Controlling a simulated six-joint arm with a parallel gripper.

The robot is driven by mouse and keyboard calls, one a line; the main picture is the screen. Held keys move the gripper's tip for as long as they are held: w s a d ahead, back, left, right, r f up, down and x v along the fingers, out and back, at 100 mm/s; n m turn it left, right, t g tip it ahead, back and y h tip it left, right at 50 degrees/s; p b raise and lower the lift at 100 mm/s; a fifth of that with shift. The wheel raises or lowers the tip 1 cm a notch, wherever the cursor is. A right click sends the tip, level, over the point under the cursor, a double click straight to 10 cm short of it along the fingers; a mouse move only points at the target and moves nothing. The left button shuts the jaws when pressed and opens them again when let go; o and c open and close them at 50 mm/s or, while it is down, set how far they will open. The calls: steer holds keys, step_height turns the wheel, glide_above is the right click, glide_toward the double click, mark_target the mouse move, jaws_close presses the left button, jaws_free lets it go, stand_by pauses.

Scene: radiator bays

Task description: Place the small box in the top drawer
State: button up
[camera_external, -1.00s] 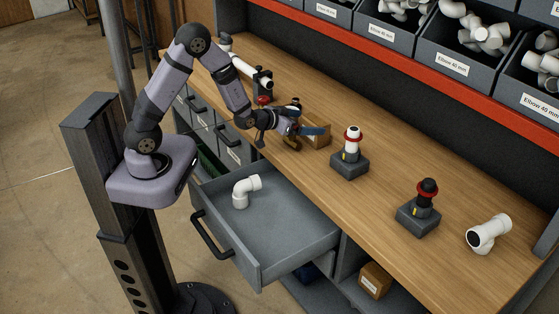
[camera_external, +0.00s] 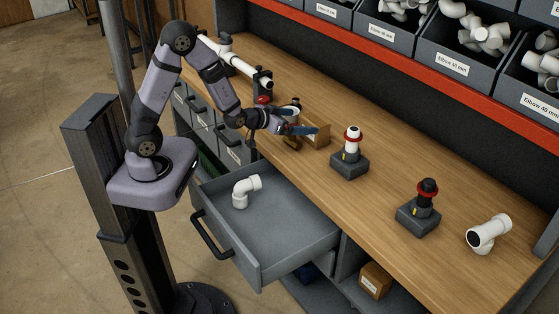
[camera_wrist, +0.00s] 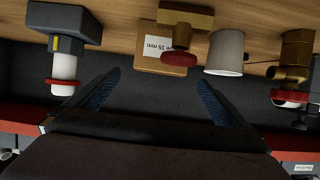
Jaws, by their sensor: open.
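The small cardboard box (camera_external: 317,136) stands on the workbench, left of the post with the white top. In the wrist view the labelled box (camera_wrist: 160,62) lies beyond my fingers, partly hidden by a brass valve with a red handle (camera_wrist: 179,58). My gripper (camera_external: 308,130) is open and empty, with blue-padded fingers, close to the box in the outside view. The wrist view shows my gripper (camera_wrist: 158,88) with its fingers wide apart and the box apart from them. The top drawer (camera_external: 283,236) is pulled open below the bench edge and holds a white elbow pipe (camera_external: 243,192).
A white-grey cup (camera_wrist: 226,52) stands beside the valve. Posts on dark bases (camera_external: 350,163) (camera_external: 418,214) and a white tee fitting (camera_external: 488,234) stand to the right. A white pipe (camera_external: 235,60) is mounted at the left. Another cardboard box (camera_external: 375,281) sits on the lower shelf.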

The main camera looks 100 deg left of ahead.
mark_target(315, 119)
steer(key=shift+d+r+b, duration=0.25)
steer(key=shift+r+b, duration=0.2)
steer(key=shift+p+x, duration=1.4)
steer(key=shift+x, duration=2.3)
steer(key=shift+s+a, duration=0.1)
steer(key=shift+s, duration=0.1)
steer(key=shift+c, duration=0.3)
steer(key=c, duration=1.5)
steer(key=shift+o, duration=0.2)
steer(key=shift+r, duration=0.15)
step_height(315, 119, up, 10)
steer(key=b, duration=0.1)
steer(key=shift+w, duration=0.1)
